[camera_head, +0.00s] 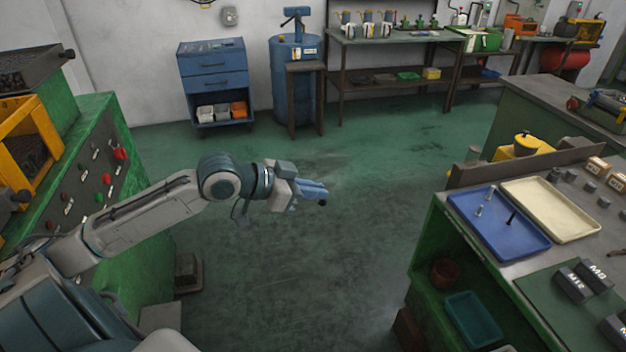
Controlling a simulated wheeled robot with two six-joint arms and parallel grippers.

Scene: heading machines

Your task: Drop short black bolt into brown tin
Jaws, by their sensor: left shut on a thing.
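My left gripper (312,192) is out over the open floor in the middle of the view. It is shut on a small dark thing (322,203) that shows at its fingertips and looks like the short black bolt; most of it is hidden. A reddish-brown tin (445,271) stands on the lower shelf of the green bench at the right, well apart from the gripper. My right gripper is not in view.
A cream tray (550,208) lies next to the blue tray. A teal bin (472,320) sits near the tin on the shelf. A green machine (95,190) with buttons is at the left. The green floor (350,270) between machine and bench is clear.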

